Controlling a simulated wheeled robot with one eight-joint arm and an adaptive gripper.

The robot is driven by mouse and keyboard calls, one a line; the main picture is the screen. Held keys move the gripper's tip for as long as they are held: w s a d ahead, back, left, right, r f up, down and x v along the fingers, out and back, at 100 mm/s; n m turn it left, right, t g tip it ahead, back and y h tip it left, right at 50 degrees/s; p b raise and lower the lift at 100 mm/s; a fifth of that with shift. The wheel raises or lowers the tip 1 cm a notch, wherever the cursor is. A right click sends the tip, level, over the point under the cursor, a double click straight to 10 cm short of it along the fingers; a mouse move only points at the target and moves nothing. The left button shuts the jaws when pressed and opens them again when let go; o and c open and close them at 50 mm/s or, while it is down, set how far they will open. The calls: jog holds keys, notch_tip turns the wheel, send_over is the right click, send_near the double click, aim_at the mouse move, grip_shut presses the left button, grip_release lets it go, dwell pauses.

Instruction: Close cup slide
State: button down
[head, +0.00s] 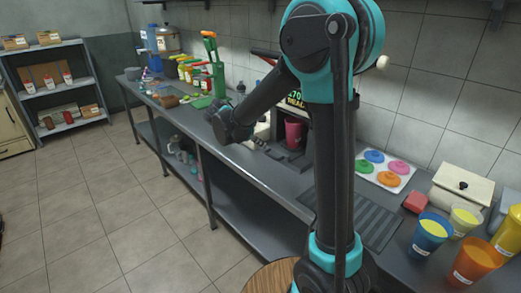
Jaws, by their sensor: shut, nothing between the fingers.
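The press (268,128) stands on the counter behind my arm, with green lettering on its dark front. A pink-red cup (296,133) stands upright in its opening. A dark, flat slide (288,159) shows below the cup and reaches toward the counter's front; how far out it is, I cannot tell. My gripper (259,144) is small and dark at the end of my arm, just left of the slide, shut and empty. Whether it touches the slide is not clear. My arm hides much of the press.
Right of the press lie a white tray with coloured lids (386,170) and a ridged dark mat (357,216). Several filled cups, such as a blue one (430,232), crowd the right end. Bottles (190,73) and a green-handled tool (212,68) stand left.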

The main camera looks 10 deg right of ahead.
send_near(284, 151)
jog(key=f, duration=0.4)
jog(key=shift+s+a, duration=0.1)
jog(key=shift+a, duration=0.25)
jog(key=w+d, duration=0.2)
jog(key=d, duration=0.1)
jog(key=shift+w+d+r, duration=0.1)
jog(key=shift+w+d, duration=0.15)
jog(key=shift+r, duration=0.1)
